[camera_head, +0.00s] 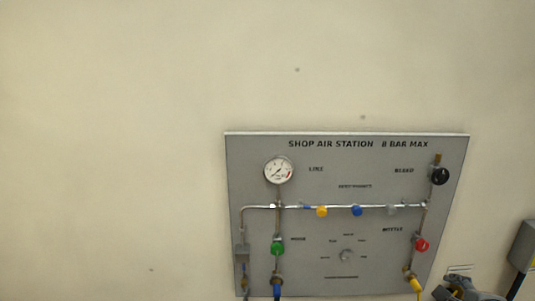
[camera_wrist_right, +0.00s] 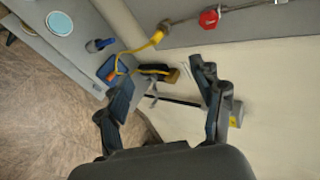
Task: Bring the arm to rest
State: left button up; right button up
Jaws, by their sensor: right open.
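My right gripper (camera_wrist_right: 163,77) shows in the wrist view with its two dark fingers spread apart and nothing between the fingertips. A black and yellow object (camera_wrist_right: 158,71) shows beyond the gap between the fingers; I cannot tell its distance. In the head view part of my right gripper (camera_head: 463,286) shows at the lower right edge, just right of the panel's lower corner. The grey shop air panel (camera_head: 300,228) hangs on the wall there. My left gripper is not in view.
The panel carries a gauge (camera_head: 278,170), a black knob (camera_head: 440,175), a red knob (camera_head: 422,245) and a green knob (camera_head: 277,247). A yellow hose (camera_wrist_right: 135,51) runs from the panel near a grey surface (camera_wrist_right: 85,65). A grey box (camera_head: 523,246) stands at far right. The wall at left is bare.

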jog(key=s+a+f+n+g+y, duration=0.1)
jog(key=s+a+f+n+g, duration=0.3)
jog(key=s+a+f+n, duration=0.7)
jog(key=s+a+f+n+g+y, duration=0.1)
jog(key=s+a+f+n+g, duration=0.2)
jog(key=s+a+f+n, duration=0.65)
jog(key=s+d+f+n+g+b, duration=0.15)
jog(key=f+b, duration=0.25)
jog(key=f, duration=1.4)
jog(key=s+d+f+n+b, duration=0.1)
jog(key=s+f+n+b, duration=0.2)
jog(key=f, duration=1.4)
jog(key=s+d+f+m+g+b, duration=0.1)
jog(key=s+d+f+b, duration=0.2)
jog(key=s+f+b, duration=0.4)
jog(key=s+f, duration=0.9)
jog(key=f, duration=0.5)
jog(key=shift+s+f, duration=0.3)
